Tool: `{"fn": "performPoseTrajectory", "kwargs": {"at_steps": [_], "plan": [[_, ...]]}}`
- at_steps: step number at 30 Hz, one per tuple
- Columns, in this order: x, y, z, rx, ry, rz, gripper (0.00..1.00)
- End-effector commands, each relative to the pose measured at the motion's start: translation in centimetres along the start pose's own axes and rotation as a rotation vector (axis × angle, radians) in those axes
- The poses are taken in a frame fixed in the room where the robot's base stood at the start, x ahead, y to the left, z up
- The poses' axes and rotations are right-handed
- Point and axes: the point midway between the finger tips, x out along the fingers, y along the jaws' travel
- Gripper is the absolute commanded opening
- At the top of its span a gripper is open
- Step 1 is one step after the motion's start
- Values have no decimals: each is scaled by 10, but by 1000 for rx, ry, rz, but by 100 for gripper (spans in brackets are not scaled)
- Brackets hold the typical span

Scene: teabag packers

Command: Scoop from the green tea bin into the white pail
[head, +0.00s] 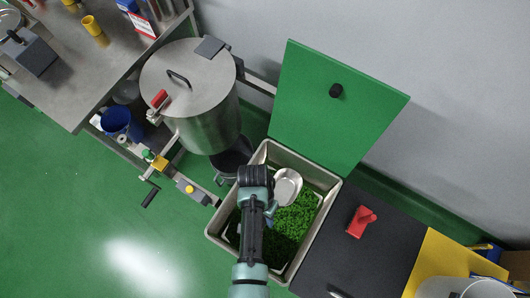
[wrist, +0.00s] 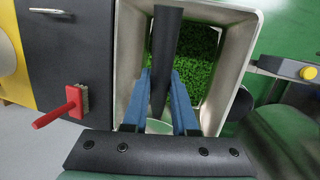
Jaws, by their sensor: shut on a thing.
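The green tea bin (head: 332,194) is a pale-walled box with bright green leaf inside, darker on the near side. Its green lid (head: 330,120) stands open behind it. A metal scoop bowl (head: 288,187) is above the leaf near the back of the bin and looks empty. My gripper (wrist: 164,92) has its blue fingers shut on the black scoop handle (wrist: 167,35), over the bin opening; in the head view my arm hides the fingers. A whitish pail (head: 465,284), cut off by the bottom right edge, stands on a yellow area; its inside is barely seen.
A dark counter (head: 345,245) with a red-handled brush (head: 361,221) lies right of the bin. A large lidded steel drum (head: 205,120) and a dark bucket (head: 232,158) stand left of it. Green floor is clear at lower left.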

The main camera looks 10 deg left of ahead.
Motion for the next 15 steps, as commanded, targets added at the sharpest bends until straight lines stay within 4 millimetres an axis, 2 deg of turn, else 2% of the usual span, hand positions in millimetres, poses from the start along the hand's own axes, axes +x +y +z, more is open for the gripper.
{"fn": "performPoseTrajectory", "kwargs": {"at_steps": [1, 3, 15], "plan": [[12, -3, -3, 0, 1, 0, 0], [24, -5, -5, 0, 1, 0, 0], [85, -19, -17, 0, 1, 0, 0]]}}
